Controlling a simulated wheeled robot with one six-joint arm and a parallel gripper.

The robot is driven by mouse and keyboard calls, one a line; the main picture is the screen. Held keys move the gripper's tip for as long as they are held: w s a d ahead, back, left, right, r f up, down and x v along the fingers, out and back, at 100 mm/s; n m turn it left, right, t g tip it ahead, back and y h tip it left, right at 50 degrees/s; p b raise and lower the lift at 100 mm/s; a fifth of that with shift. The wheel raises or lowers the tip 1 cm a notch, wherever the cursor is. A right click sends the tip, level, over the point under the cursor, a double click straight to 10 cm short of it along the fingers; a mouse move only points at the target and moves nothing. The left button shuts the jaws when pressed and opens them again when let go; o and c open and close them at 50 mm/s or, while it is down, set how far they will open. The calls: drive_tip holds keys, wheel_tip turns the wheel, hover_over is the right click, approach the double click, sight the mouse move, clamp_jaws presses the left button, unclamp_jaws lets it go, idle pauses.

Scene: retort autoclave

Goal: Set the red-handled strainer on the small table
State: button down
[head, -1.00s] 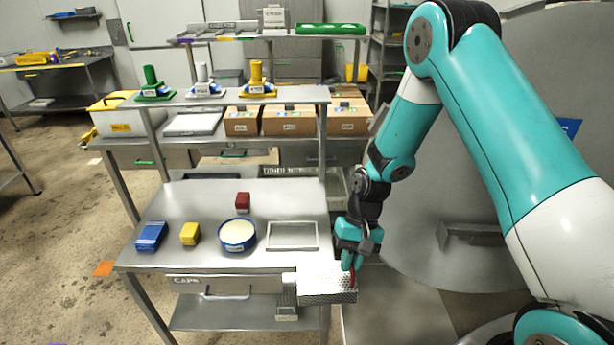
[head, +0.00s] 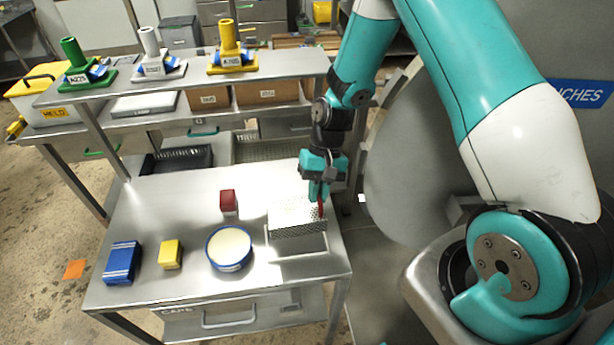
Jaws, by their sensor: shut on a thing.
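The strainer (head: 290,214) is a perforated metal basket with a red handle (head: 321,209) at its right side. My gripper (head: 319,193) is shut on the red handle, its fingers pointing down. The strainer is at the right side of the small metal table (head: 165,212), overlapping the far part of a pale rectangular frame (head: 300,253). I cannot tell whether the strainer touches the table or hangs just above it. The fingers partly hide the handle.
On the table are a blue box (head: 122,262), a yellow block (head: 171,254), a red block (head: 228,201) and a round blue-rimmed dish (head: 229,249). A raised shelf (head: 180,82) stands behind. A large grey round door (head: 415,180) is at the right.

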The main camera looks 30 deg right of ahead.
drive_tip(key=shift+w+f, duration=0.1)
drive_tip(key=shift+f+b, duration=3.35)
drive_tip(key=shift+f, duration=0.8)
drive_tip(key=c, duration=1.1)
unclamp_jaws()
